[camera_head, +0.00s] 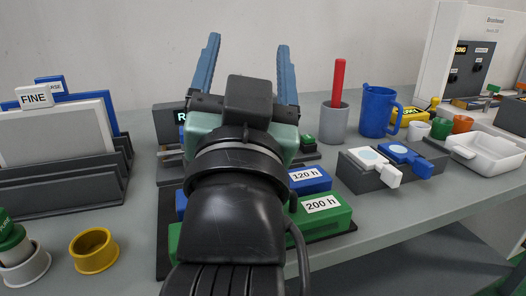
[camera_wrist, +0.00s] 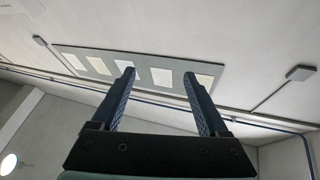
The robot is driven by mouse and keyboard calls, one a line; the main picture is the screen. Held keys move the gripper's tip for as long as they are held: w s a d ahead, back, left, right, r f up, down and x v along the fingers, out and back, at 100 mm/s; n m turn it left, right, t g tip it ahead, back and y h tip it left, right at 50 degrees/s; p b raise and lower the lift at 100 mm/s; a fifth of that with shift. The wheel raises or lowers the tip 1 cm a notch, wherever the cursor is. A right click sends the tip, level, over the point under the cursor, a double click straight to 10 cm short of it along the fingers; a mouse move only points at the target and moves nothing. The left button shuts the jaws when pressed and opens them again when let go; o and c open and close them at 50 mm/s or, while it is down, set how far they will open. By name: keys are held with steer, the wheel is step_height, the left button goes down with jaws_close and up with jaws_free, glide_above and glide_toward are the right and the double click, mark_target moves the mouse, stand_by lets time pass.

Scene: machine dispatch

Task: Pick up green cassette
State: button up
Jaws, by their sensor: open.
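The green cassette (camera_head: 320,220), labelled "200 h", lies at the front of a dark tray on the bench in the head view. My arm hides its middle part. A blue cassette (camera_head: 310,180), labelled "120 h", lies just behind it. My gripper (camera_head: 248,62) points up above the back of the tray, with its two blue fingers wide apart and nothing between them. In the wrist view my open gripper (camera_wrist: 158,85) faces the wall and ceiling. No cassette shows there.
A grey rack (camera_head: 60,165) with panels stands left. A yellow ring (camera_head: 94,250) lies front left. Right are a grey cup (camera_head: 333,122) with a red stick, a blue mug (camera_head: 378,112), a dark block (camera_head: 365,175) and a white tray (camera_head: 486,152). Bare bench shows front right.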

steer(key=w+a+f+m+g+h+p, duration=0.1)
steer(key=w+a+f+m+g+p, duration=0.25)
steer(key=p, duration=0.55)
steer(key=w+a+f+m+g+p, duration=0.1)
steer(key=w+f+m+g+p, duration=0.1)
steer(key=w+g+p, duration=0.45)
steer(key=s+a+f+m+g+h+p, duration=0.15)
steer(key=s+m+g+h+p, duration=0.35)
steer(key=s+g+p, duration=1.25)
steer(key=w+d+f+t+p, duration=0.1)
steer(key=f+t+p, duration=0.1)
steer(key=w+d+f+m+t+p, duration=0.1)
steer(key=w+f+t+p, duration=0.1)
steer(key=w+d+f+t+p, duration=0.1)
steer(key=d+f+t, duration=0.1)
steer(key=f, duration=0.1)
steer(key=shift+w+m+y+p, duration=0.15)
steer(key=shift+m+y+p, duration=0.15)
steer(key=shift+p, duration=0.1)
steer(key=p+x, duration=0.1)
steer(key=x, duration=0.3)
steer(key=shift+d+f+p, duration=0.15)
steer(key=shift+d+p, duration=0.15)
steer(key=shift+d, duration=0.05)
steer(key=shift+w+d+f, duration=0.1)
steer(key=shift+d+f, duration=0.05)
steer(key=shift+f, duration=0.25)
jaws_close()
